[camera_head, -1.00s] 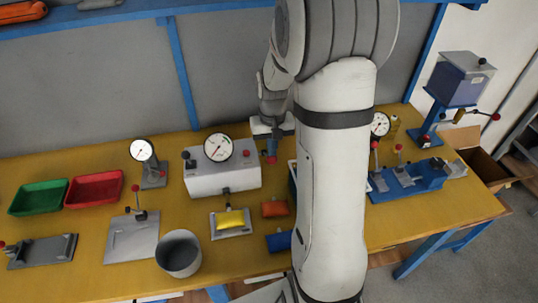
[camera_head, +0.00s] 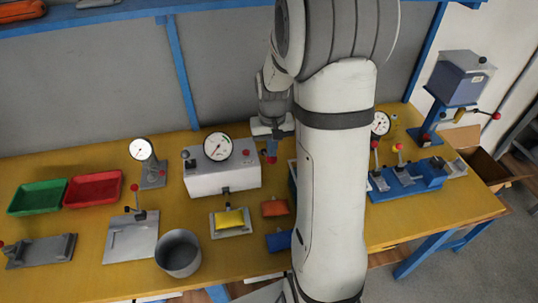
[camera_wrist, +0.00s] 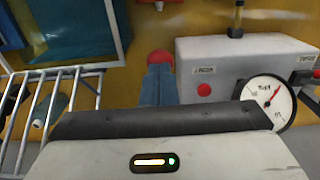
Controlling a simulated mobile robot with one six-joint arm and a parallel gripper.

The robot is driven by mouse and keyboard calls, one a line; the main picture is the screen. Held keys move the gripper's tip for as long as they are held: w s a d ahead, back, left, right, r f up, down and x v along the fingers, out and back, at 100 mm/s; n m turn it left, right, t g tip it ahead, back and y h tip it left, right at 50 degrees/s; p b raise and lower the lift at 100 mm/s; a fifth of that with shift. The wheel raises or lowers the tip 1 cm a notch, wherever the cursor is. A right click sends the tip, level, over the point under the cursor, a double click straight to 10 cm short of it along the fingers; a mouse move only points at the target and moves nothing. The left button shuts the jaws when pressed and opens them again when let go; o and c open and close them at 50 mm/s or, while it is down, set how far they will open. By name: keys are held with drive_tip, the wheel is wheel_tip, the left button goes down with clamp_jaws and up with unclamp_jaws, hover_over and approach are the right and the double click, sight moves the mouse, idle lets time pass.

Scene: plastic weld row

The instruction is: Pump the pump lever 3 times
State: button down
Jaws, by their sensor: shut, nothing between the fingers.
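My gripper (camera_head: 271,151) is shut and hangs over the bench just right of the white gauge box (camera_head: 222,176). In the wrist view its blue fingers (camera_wrist: 161,85) are together, with a red rounded piece (camera_wrist: 160,57) at their end. I cannot tell whether that red piece is a fingertip or a lever knob under it. No lever is clearly marked as the pump lever. Red-knobbed levers show on the left grey plate (camera_head: 137,190), the blue fixture (camera_head: 400,184) and the press (camera_head: 495,116). My arm hides part of the bench.
A round gauge (camera_head: 218,146) tops the white box; it also shows in the wrist view (camera_wrist: 268,98). A wire rack (camera_wrist: 60,100) is at left in the wrist view. A grey bucket (camera_head: 179,253), red tray (camera_head: 94,189) and green tray (camera_head: 37,197) stand at left.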

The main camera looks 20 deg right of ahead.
sight(273, 159)
drive_tip(key=shift+s+a+f+b, duration=0.1)
drive_tip(key=shift+s+f+b, duration=0.2)
drive_tip(key=shift+f+b, duration=0.45)
drive_tip(key=shift+s+f+b, duration=0.25)
drive_tip(key=shift+f+b, duration=0.15)
drive_tip(key=shift+f, duration=0.6)
drive_tip(key=shift+s+a+f+b, duration=0.1)
drive_tip(key=shift+s+f+b, duration=0.25)
drive_tip(key=shift+f+b, duration=0.35)
drive_tip(key=shift+s+a+f+b, duration=0.1)
drive_tip(key=shift+s+f+b, duration=0.25)
drive_tip(key=shift+f+b, duration=0.3)
drive_tip(key=shift+f, duration=0.2)
drive_tip(key=w+r+p, duration=0.1)
drive_tip(key=r+p, duration=0.1)
drive_tip(key=r, duration=0.1)
drive_tip(key=r+p, duration=0.3)
drive_tip(key=w+r+p, duration=0.1)
drive_tip(key=r+p, duration=0.1)
drive_tip(key=r, duration=0.2)
drive_tip(key=shift+w+d+r, duration=0.1)
drive_tip(key=shift+w+d, duration=0.25)
